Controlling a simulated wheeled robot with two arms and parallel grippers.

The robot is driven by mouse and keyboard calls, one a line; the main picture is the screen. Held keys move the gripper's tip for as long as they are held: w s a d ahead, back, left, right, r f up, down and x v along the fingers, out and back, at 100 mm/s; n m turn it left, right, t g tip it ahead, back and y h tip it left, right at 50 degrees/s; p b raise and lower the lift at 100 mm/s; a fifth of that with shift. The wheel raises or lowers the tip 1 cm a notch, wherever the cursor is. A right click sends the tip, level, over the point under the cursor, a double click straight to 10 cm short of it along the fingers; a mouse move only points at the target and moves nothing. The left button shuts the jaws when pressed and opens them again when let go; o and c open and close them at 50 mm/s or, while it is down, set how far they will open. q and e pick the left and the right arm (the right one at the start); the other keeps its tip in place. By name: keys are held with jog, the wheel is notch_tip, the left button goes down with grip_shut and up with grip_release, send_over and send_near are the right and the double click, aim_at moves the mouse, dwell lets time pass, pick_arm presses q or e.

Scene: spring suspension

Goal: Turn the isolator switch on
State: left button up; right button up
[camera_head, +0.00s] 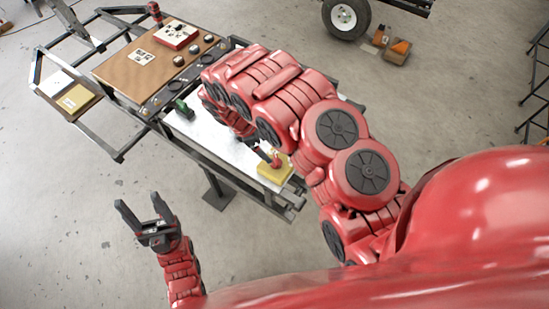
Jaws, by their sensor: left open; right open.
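The isolator switch (275,172) appears to be the yellow box with a red knob on top, at the near right end of the pale bench. My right arm reaches over the bench and folds back, so that my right gripper (265,152) is at the knob, just to its upper left. It is open, but the arm partly hides its fingers. I cannot tell whether they touch the knob or which way the knob is turned. My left gripper (140,203) is open and empty, above the floor left of the bench.
The pale bench top (210,135) carries a small green part (184,108). Beyond it is a brown panel (140,66) with a red box (176,35) and several knobs. A metal frame with a yellow box (75,99) stands at the left. A wheel (345,17) is at the back.

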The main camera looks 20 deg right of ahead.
aim_at(276, 159)
jog(key=p+x, duration=0.1)
jog(key=x, duration=0.5)
jog(key=shift+d+f+p, duration=0.15)
jog(key=shift+f+p, duration=0.15)
jog(key=shift+f, duration=0.1)
jog(key=shift+x, duration=0.8)
jog(key=shift+d+f, duration=0.1)
jog(key=shift+f, duration=0.3)
